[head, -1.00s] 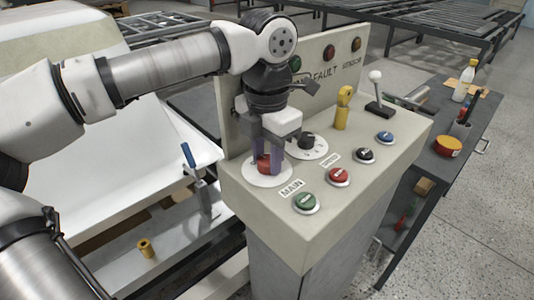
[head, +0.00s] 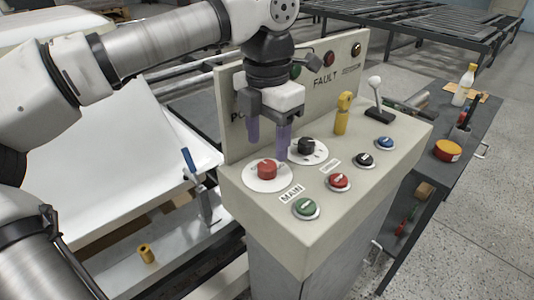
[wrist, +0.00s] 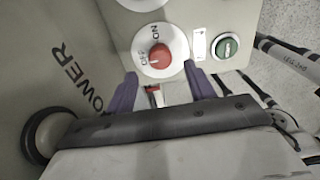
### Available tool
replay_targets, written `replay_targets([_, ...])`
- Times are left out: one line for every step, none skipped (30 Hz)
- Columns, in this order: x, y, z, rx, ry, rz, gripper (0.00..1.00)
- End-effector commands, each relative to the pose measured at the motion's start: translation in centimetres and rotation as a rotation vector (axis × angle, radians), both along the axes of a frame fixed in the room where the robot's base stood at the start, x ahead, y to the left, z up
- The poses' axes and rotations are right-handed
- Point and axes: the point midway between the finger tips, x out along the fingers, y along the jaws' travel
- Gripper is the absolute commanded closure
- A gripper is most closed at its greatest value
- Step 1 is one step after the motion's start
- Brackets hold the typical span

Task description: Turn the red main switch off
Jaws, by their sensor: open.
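The red main switch (head: 267,169) is a round knob on a white dial plate at the near left of the control panel, behind the MAIN label (head: 291,193). In the wrist view the red knob (wrist: 160,57) shows uncovered, with OFF and ON printed on its dial. I cannot clearly tell which word the knob points to. My gripper (head: 268,149) is open and empty, its purple fingers raised above and slightly behind the knob, apart from it. In the wrist view the fingertips (wrist: 160,69) lie to either side below the knob.
A black knob (head: 306,145) stands on a second dial close to the right finger. Green (head: 306,207), red (head: 339,181), black and blue buttons, a yellow key-like handle (head: 343,113) and a joystick (head: 377,98) share the panel. The upright back panel (head: 320,85) rises behind my gripper.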

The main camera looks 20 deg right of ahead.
Motion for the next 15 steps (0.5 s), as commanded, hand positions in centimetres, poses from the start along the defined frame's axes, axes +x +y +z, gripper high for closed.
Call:
replay_targets([0.0, 0.0, 1.4, -0.001, -0.001, 0.0, 0.46])
replay_targets([0.0, -0.1, 2.1, -0.001, -0.003, 0.001, 0.46])
replay_targets([0.0, -0.1, 3.0, 0.0, -0.002, 0.0, 0.46])
replay_targets([0.0, -0.1, 3.7, -0.002, -0.002, 0.001, 0.46])
replay_targets([0.0, -0.1, 4.3, -0.002, -0.001, 0.0, 0.46])
replay_targets([0.0, -0.1, 5.2, -0.003, 0.0, 0.0, 0.46])
replay_targets([0.0, -0.1, 5.7, -0.001, 0.001, 0.0, 0.46])
replay_targets([0.0, 0.0, 6.2, -0.001, 0.001, 0.0, 0.46])
replay_targets([0.0, -0.1, 6.9, -0.002, 0.0, -0.001, 0.46])
replay_targets([0.0, -0.1, 7.3, -0.001, 0.001, -0.002, 0.46])
replay_targets([0.0, -0.1, 7.6, -0.002, 0.0, -0.001, 0.46])
replay_targets([0.0, 0.0, 8.0, -0.001, 0.001, -0.001, 0.46])
replay_targets([0.0, 0.0, 8.2, 0.0, 0.001, -0.001, 0.46])
replay_targets([0.0, 0.0, 8.4, 0.0, 0.001, -0.001, 0.46])
replay_targets([0.0, 0.0, 8.6, 0.0, 0.001, -0.001, 0.46])
